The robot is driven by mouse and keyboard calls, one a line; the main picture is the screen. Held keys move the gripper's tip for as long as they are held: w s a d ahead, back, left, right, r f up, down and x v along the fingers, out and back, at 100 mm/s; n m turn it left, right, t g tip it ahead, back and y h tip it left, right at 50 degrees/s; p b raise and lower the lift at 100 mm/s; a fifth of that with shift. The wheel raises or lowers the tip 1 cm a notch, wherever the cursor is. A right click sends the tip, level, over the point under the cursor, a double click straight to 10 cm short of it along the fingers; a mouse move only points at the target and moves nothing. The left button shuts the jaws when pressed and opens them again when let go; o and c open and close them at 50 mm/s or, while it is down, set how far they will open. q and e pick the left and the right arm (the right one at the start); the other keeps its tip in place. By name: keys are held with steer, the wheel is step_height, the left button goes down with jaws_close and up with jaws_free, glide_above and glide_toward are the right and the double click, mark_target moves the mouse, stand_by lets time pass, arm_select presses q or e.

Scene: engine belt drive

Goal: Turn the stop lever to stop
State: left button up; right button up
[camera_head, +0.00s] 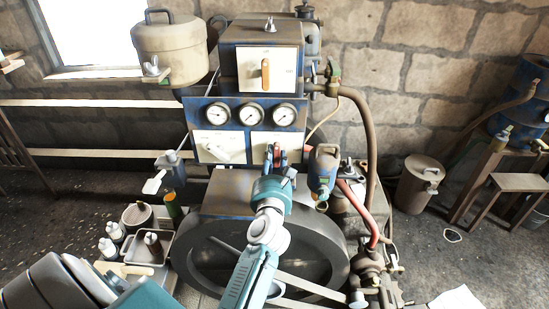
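An orange lever (265,73) stands upright on a white plate on the front of the engine's upper box; the plate's lettering is too small to read. A white lever (222,148) lies slanted on a white plate at the left of the blue gauge panel. I cannot tell for sure which one is the stop lever. My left gripper (276,154) reaches up to the lower right of the gauge panel, below the orange lever and right of the white one. Something red shows at its fingers; whether it is held is unclear. My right gripper is not in view.
Three round gauges (250,114) sit above my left gripper. A large flywheel (315,255) is below, partly behind my arm. A blue-grey canister (322,170) and a red hose (358,210) are close on the right.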

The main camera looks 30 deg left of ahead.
arm_select(q)
steer(key=o, duration=0.4)
steer(key=shift+f, duration=0.1)
steer(key=shift+c, duration=0.2)
